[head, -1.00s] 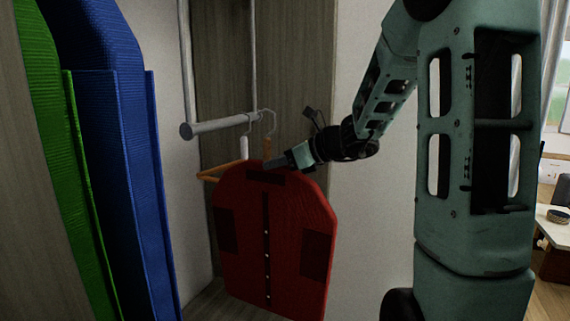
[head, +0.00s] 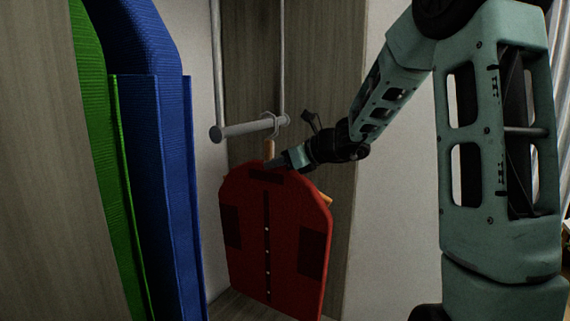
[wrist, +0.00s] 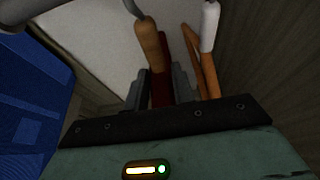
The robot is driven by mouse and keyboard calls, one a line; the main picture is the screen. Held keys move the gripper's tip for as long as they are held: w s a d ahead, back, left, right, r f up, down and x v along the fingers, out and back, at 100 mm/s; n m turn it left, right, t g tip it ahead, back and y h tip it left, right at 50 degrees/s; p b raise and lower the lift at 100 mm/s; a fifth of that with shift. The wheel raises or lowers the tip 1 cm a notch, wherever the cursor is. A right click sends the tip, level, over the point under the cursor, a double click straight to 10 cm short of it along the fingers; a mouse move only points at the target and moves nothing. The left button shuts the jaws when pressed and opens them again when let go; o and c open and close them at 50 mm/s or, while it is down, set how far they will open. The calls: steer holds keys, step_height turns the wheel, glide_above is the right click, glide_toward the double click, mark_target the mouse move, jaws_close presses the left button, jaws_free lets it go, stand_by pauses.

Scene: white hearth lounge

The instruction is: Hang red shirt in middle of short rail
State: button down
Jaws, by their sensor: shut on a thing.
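The red shirt (head: 284,225) hangs upright on a hanger with an orange neck (head: 269,149), below the short rail (head: 248,128). My gripper (head: 276,163) is shut on the hanger at the shirt's top. In the wrist view, my gripper's fingers (wrist: 160,92) close around the hanger's lower part, with the orange neck (wrist: 150,45) rising above them. The hanger's grey hook overlaps the rail's right part in the head view; I cannot tell whether it is over the rail or beside it.
Blue (head: 160,190) and green (head: 105,170) garments hang at the left, near a wooden panel (head: 45,200).

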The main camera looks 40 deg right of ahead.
steer(key=shift+w+a+r, duration=0.1)
steer(key=shift+w+a, duration=0.15)
steer(key=shift+w, duration=0.35)
steer(key=shift+w+a+f, duration=0.1)
steer(key=shift+w+a, duration=0.1)
steer(key=shift+w, duration=0.45)
steer(key=shift+w+a+r, duration=0.1)
steer(key=shift+w+a, duration=0.15)
steer(key=shift+w, duration=0.35)
steer(key=shift+f+b, duration=0.7)
steer(key=shift+f, duration=0.15)
